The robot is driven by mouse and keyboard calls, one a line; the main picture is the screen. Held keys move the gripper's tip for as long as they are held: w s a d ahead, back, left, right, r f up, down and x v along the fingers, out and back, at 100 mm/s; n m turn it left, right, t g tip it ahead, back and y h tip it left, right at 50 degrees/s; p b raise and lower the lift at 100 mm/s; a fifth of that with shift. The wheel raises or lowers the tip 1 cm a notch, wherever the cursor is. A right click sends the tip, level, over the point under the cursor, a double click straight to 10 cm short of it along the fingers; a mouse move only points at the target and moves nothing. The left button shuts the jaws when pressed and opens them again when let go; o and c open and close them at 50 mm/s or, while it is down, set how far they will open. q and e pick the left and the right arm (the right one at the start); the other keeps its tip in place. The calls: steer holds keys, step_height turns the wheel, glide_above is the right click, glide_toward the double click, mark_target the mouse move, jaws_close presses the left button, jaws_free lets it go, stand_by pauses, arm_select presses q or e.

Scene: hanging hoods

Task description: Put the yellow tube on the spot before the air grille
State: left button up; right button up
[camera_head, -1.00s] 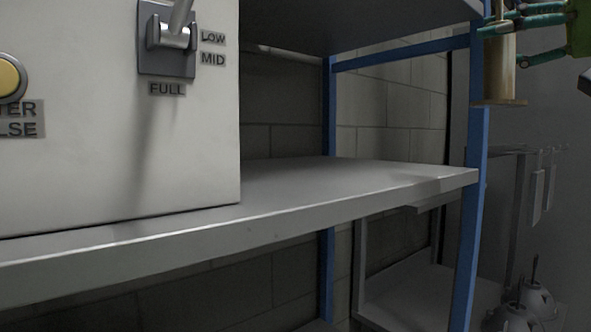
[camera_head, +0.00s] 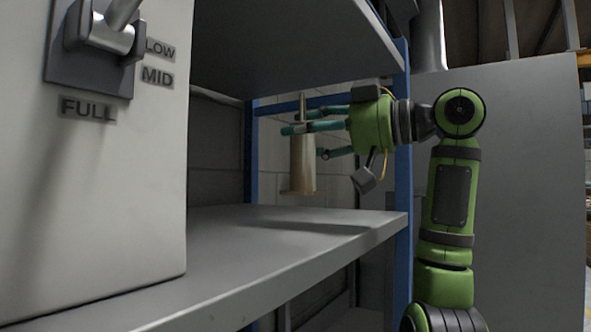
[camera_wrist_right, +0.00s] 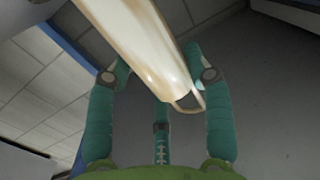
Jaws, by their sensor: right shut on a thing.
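The yellow tube (camera_head: 303,168), pale tan in this light, stands upright with a flat wider base at its lower end. My right gripper (camera_head: 303,128) comes in from the right with teal fingers shut around its upper part. The tube hangs above the grey shelf (camera_head: 250,262), its base apart from the surface, and a shadow lies below. The right wrist view shows the tube (camera_wrist_right: 137,40) slanting between the fingers, with a small loop at its near end. I see neither an air grille nor a marked spot. My left gripper is out of view.
A pale control box (camera_head: 120,190) with a LOW, MID, FULL switch (camera_head: 95,45) fills the shelf's left. An upper shelf (camera_head: 290,40) hangs overhead. A blue post (camera_head: 403,170) stands at the shelf's right end, close to my arm. The shelf between box and post is clear.

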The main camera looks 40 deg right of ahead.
mark_target(299, 163)
steer(key=shift+w+a+f, duration=0.4)
steer(key=shift+w+a, duration=0.05)
steer(key=shift+a, duration=0.15)
steer(key=shift+d+f, duration=0.1)
steer(key=shift+f, duration=1.9)
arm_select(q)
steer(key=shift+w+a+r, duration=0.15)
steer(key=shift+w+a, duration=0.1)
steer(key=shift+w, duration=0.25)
arm_select(e)
steer(key=shift+s, duration=0.15)
